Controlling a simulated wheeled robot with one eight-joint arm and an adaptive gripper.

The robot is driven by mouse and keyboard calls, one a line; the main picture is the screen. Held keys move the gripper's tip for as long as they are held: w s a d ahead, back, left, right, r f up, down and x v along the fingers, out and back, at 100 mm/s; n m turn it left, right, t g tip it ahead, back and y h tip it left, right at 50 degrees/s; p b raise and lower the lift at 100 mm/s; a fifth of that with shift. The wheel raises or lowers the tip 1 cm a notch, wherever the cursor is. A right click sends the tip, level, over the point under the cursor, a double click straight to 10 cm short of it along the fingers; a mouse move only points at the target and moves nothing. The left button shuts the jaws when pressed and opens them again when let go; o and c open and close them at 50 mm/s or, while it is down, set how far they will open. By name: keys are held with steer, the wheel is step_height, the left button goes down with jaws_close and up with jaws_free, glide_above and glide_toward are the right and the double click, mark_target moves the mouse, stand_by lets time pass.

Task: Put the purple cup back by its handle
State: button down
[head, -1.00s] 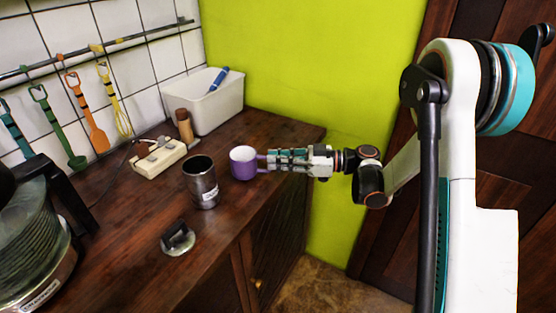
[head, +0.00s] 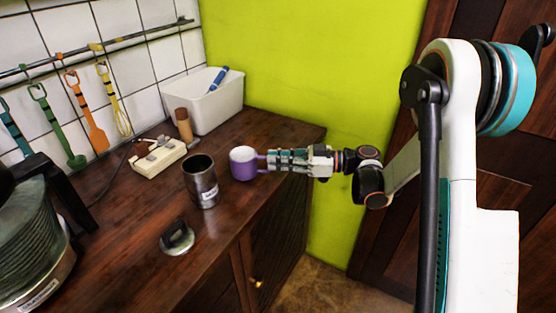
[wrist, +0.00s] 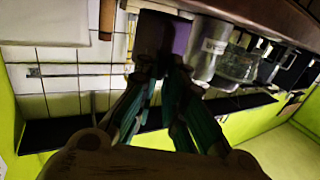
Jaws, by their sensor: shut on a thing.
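The purple cup (head: 243,164) is upright at the counter, just right of the dark metal canister, in the head view. Its white inside shows at the top. My gripper (head: 268,162) reaches it from the right and is shut on the side of the cup where the handle lies; the handle itself is mostly hidden by the fingers. In the wrist view the purple cup (wrist: 178,38) shows just beyond the closed fingertips of my gripper (wrist: 162,66). I cannot tell whether the cup's base touches the counter.
The metal canister (head: 201,183) stands close left of the cup. A lid with a handle (head: 177,239) lies nearer the front. A power strip (head: 158,159), a brown cylinder (head: 184,125) and a white bin (head: 208,103) are behind. Bare counter (head: 272,132) lies behind the cup.

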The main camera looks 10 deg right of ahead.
steer(key=shift+f, duration=0.65)
stand_by(0.3)
steer(key=c, duration=1.6)
jaws_free()
steer(key=shift+d, duration=0.1)
steer(key=v, duration=0.8)
steer(key=shift+r, duration=0.15)
